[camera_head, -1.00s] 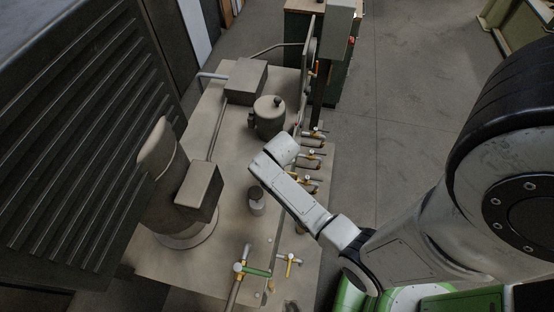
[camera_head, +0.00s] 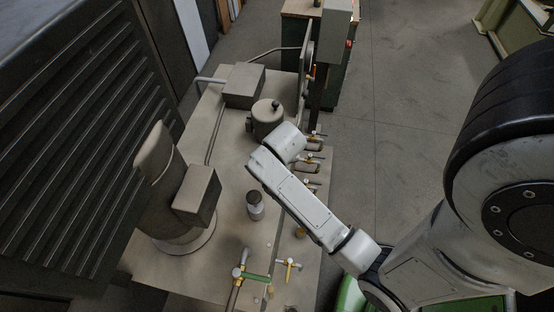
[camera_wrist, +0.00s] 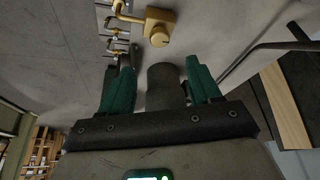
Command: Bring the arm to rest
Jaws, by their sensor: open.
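My arm's white link (camera_head: 295,200) reaches up and left across the right edge of the bench in the head view. Its rounded wrist end (camera_head: 287,141) is in front of the valves, below the grey round tank. My gripper's fingers are hidden in the head view. In the wrist view my gripper (camera_wrist: 160,78) is open, with two green fingers apart. A dark grey cylinder (camera_wrist: 164,76) shows between the fingers, and I cannot tell how far beyond them it is. Nothing appears to be gripped.
The grey bench (camera_head: 232,150) holds a round tank (camera_head: 267,117), a grey box (camera_head: 243,86), a small jar (camera_head: 254,204) and a large tilted cylinder (camera_head: 165,185). Several valves line its right edge. A ribbed dark panel (camera_head: 65,140) stands left. Floor (camera_head: 395,110) to the right is clear.

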